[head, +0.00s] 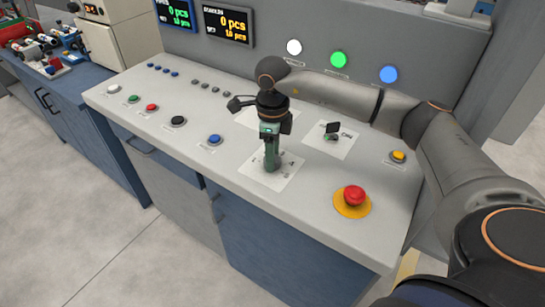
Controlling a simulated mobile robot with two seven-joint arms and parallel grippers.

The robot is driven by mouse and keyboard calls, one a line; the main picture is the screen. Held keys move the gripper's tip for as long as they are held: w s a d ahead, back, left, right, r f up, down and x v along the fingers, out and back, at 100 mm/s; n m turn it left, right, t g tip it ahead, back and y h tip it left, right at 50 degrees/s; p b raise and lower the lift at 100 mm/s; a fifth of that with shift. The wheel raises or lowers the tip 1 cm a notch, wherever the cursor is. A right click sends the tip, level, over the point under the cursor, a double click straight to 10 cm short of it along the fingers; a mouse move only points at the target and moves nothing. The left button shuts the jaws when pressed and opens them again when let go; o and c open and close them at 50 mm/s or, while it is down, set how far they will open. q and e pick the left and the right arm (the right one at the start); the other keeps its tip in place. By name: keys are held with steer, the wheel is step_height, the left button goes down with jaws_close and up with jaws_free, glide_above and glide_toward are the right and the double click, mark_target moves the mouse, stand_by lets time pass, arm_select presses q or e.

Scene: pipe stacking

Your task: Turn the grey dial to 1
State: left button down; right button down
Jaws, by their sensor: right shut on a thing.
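My right gripper (271,166) points down onto a white dial plate (290,168) on the sloped grey console. It is shut on the dial at the middle of this plate. The fingers hide the dial, so its colour and pointer cannot be seen. Small marks show around the plate, too small to read. A second white plate (345,146) to the right carries a small dark knob (332,128). A third plate (247,117) lies behind my gripper and is partly hidden. My left gripper is not in view.
A red emergency button (354,195) on a yellow base and a yellow button (397,156) sit on the right. A blue button (215,139) and a black button (177,121) lie left. White, green and blue lamps (338,60) are on the back panel, below-right of two displays (226,24).

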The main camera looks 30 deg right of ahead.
steer(key=n+b, duration=0.1)
steer(key=n, duration=0.2)
steer(key=shift+w+n, duration=0.1)
steer(key=shift+n, duration=0.2)
steer(key=shift+n+b, duration=0.45)
steer(key=shift+n, duration=1.35)
steer(key=shift+c, duration=1.4)
jaws_free()
step_height(320, 180, up, 13)
steer(key=shift+f, duration=0.2)
